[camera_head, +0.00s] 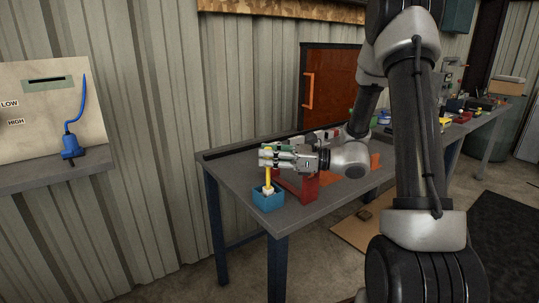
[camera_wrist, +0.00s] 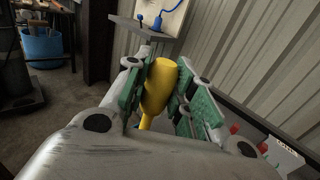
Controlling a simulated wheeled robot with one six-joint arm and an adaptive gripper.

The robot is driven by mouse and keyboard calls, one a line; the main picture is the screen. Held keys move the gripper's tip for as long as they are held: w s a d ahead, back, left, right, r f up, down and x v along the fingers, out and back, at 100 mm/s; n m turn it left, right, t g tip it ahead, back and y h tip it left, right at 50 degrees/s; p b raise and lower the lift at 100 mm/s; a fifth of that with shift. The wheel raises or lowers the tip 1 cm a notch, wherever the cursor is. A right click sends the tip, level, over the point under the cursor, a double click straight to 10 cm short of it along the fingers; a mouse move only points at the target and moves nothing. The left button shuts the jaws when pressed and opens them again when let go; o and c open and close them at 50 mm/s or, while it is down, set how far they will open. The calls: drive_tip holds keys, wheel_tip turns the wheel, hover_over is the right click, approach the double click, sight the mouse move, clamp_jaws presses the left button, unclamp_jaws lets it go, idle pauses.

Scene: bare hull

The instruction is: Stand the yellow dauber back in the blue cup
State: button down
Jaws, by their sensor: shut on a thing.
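The yellow dauber (camera_head: 268,179) hangs upright below my gripper (camera_head: 273,156), with its pale lower end at the mouth of the blue cup (camera_head: 267,203). I cannot tell how deep that end sits in the cup. The cup is a square blue box near the front left corner of the grey table. In the wrist view the yellow handle (camera_wrist: 159,86) is between the green pads of my gripper (camera_wrist: 162,92), which is shut on it.
A red box-like object (camera_head: 298,186) stands on the table (camera_head: 232,166) just right of the cup, under my wrist. Small items stand along the table's back. A wall shelf with a blue plug (camera_head: 70,146) is at left. The table's left end is mostly bare.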

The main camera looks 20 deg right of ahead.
drive_tip(key=shift+f, duration=0.3)
drive_tip(key=c, duration=0.6)
unclamp_jaws()
drive_tip(key=shift+r, duration=4.55)
